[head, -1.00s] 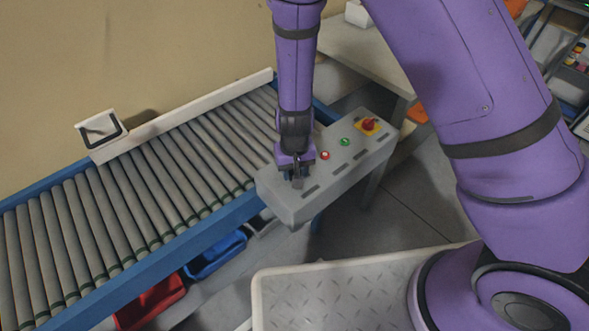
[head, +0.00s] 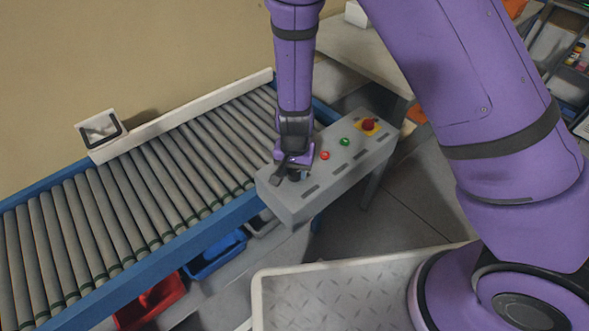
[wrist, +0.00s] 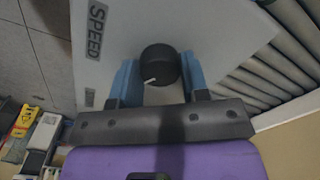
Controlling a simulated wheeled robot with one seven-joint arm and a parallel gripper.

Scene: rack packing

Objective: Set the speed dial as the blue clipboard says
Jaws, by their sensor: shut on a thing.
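The speed dial (wrist: 158,62) is a round black knob on the grey control box, beside a "SPEED" label (wrist: 96,32) in the wrist view. Its white pointer mark lies toward the lower left of the knob in that view. My gripper (wrist: 158,72) has a blue finger on each side of the knob and is shut on it. In the head view my gripper (head: 288,176) is down on the near left end of the control box (head: 325,175) and largely hides the dial. I see no blue clipboard in either current view.
The box also has a red button (head: 325,155), a green button (head: 345,142) and a red mushroom button on yellow (head: 368,125). A roller conveyor (head: 130,190) runs along its left, with a blue bin (head: 216,256) and a red bin (head: 150,303) below.

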